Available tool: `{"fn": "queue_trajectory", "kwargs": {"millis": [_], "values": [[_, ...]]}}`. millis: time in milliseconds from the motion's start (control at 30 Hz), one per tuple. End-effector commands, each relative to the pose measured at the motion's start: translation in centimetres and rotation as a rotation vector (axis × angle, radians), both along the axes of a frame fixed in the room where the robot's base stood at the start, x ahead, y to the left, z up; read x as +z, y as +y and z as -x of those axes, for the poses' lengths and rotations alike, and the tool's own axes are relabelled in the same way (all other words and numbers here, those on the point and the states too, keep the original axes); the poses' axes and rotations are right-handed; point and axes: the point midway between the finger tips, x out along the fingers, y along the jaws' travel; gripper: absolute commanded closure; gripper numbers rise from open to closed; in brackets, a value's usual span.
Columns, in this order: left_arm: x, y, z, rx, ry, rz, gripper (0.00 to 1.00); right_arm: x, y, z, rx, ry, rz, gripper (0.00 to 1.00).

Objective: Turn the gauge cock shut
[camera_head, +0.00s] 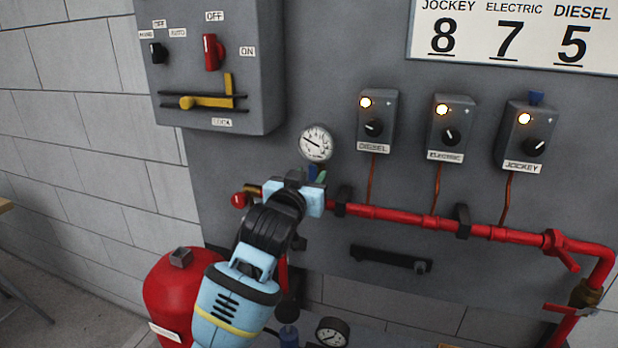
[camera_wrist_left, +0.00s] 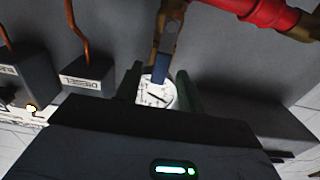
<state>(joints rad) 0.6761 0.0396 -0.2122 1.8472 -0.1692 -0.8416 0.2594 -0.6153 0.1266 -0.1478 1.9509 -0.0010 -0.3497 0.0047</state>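The gauge cock has a blue lever (camera_wrist_left: 160,68) on a brass body (camera_wrist_left: 168,38), beside the round white gauge (camera_head: 315,144). The gauge also shows upside down in the left wrist view (camera_wrist_left: 157,94). In the head view my left gripper (camera_head: 317,177) is just below the gauge and hides most of the cock. A bit of the blue lever shows beside its fingers. In the left wrist view the two fingers are apart, one on each side of the lever, with gaps visible. Whether they touch it at depth I cannot tell. My right gripper is not in view.
A red pipe (camera_head: 395,214) runs right from behind the gripper. Three grey switch boxes, including the diesel box (camera_head: 376,121), sit above it. A grey panel box (camera_head: 215,60) with a red handle is at upper left. A red tank (camera_head: 170,290) stands at lower left.

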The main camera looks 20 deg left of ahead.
Motion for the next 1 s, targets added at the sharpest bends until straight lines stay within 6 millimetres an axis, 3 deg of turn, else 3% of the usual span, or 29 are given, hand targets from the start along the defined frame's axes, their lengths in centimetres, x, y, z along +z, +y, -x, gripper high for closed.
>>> {"fn": "queue_trajectory", "kwargs": {"millis": [300,600,1000], "values": [[-0.05,-0.03,-0.23,0.000,0.001,0.000,0.61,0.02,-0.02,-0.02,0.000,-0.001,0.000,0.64],[-0.05,-0.02,-0.21,0.000,0.001,0.000,0.99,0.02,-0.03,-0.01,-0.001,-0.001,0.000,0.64],[-0.13,0.02,-0.51,0.000,0.002,0.006,1.00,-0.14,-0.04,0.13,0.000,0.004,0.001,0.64]]}}
